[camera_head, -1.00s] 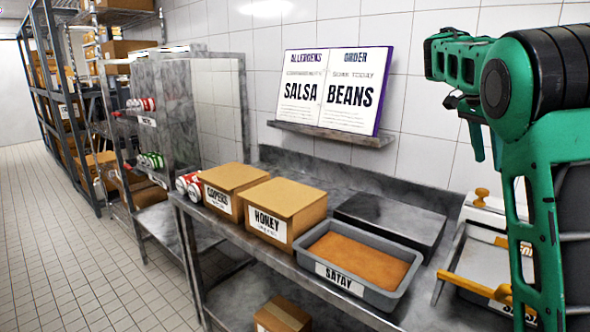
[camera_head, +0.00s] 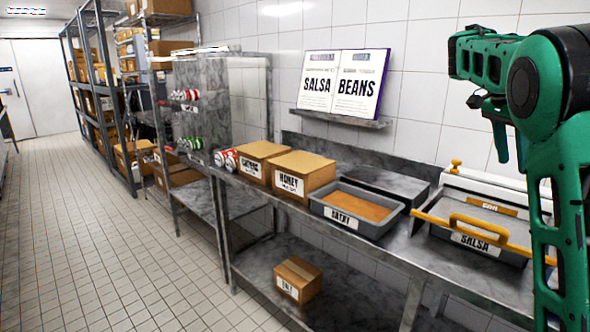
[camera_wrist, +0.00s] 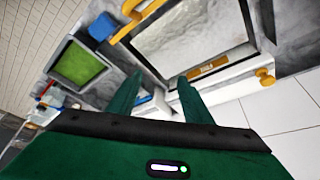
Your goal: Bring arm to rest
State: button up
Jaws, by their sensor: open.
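My green arm rises at the right of the head view, folded high beside the counter. My gripper (camera_head: 502,136) hangs from its end with fingers pointing down, above the counter and clear of it. In the wrist view the two green fingers of my gripper (camera_wrist: 158,92) stand apart with nothing between them. Behind them are a lidded container with yellow handles and a tray with green contents (camera_wrist: 80,66).
The steel counter (camera_head: 400,270) carries a COPERS-like box (camera_head: 262,160), a HONEY box (camera_head: 303,176), a SATAY tray (camera_head: 355,206) and a yellow-handled SALSA container (camera_head: 478,243). A sign (camera_head: 343,85) stands on a wall ledge. The tiled floor (camera_head: 100,240) at left is clear.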

jog(key=s+d+f+n+y, duration=0.1)
jog(key=s+f+n, duration=0.25)
jog(key=s, duration=0.65)
jog(key=s+f+n+y, duration=0.15)
jog(key=s+f, duration=0.35)
jog(key=s, duration=0.5)
jog(key=s+a+f+n+y, duration=0.1)
jog(key=s+a+f+n, duration=0.2)
jog(key=s+a+f, duration=0.3)
jog(key=s+a+f+n+y, duration=0.1)
jog(key=s+a+f+n, duration=0.2)
jog(key=s+a+f, duration=0.4)
jog(key=s, duration=0.4)
jog(key=shift+f, duration=0.3)
jog(key=shift+w+f, duration=0.25)
jog(key=shift+w, duration=0.4)
